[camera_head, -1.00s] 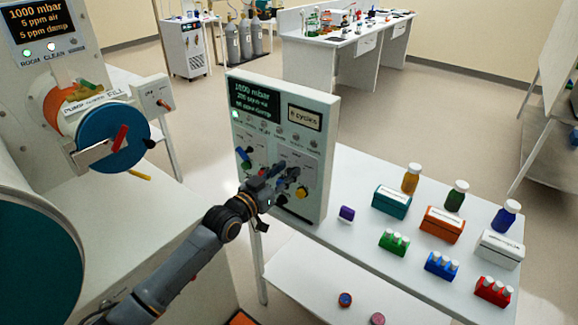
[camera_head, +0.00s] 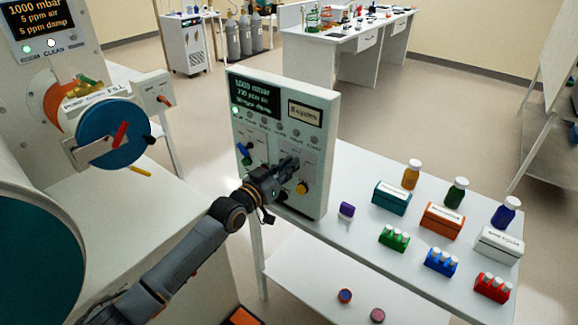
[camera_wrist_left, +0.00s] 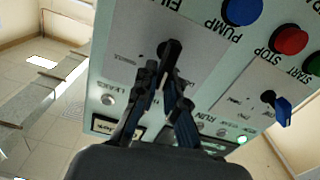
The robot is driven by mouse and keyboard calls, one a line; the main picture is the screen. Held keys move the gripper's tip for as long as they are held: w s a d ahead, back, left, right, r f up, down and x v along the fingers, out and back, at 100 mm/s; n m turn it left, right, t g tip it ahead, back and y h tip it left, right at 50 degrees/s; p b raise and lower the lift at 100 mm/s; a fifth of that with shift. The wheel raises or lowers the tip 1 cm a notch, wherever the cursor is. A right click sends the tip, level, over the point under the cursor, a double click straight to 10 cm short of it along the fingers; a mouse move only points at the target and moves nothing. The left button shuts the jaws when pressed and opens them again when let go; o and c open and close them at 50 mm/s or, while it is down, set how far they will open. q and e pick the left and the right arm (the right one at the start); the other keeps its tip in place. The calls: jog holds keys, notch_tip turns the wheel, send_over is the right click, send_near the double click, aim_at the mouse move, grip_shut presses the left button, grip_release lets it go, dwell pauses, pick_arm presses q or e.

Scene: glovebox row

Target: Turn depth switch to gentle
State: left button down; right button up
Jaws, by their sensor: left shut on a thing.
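A pale upright control panel (camera_head: 318,160) with a dark screen, small lamps and several knobs stands at the left end of the white table. My left gripper (camera_head: 290,166) is at the lower middle of its face. In the left wrist view the panel (camera_wrist_left: 210,30) appears upside down, and the gripper (camera_wrist_left: 167,78) is shut on a black switch handle (camera_wrist_left: 172,50). The small print around this switch is unreadable, so I cannot tell its setting. In the head view the fingers hide most of the switch. My right gripper is not in view.
Blue (camera_wrist_left: 243,8) and red (camera_wrist_left: 291,40) buttons and a blue-handled switch (camera_wrist_left: 282,110) are close by on the panel. Bottles, boxes and vial racks stand on the white table (camera_head: 350,168) to the right. A machine with a blue disc (camera_head: 108,148) is at left.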

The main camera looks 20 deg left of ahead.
pick_arm(q)
jog(key=n, duration=0.2)
jog(key=shift+w+a+n, duration=0.1)
jog(key=shift+a+n, duration=0.15)
jog(key=shift+n, duration=0.05)
jog(key=c, duration=1.4)
grip_release()
jog(key=shift+f, duration=0.1)
jog(key=v, duration=1.2)
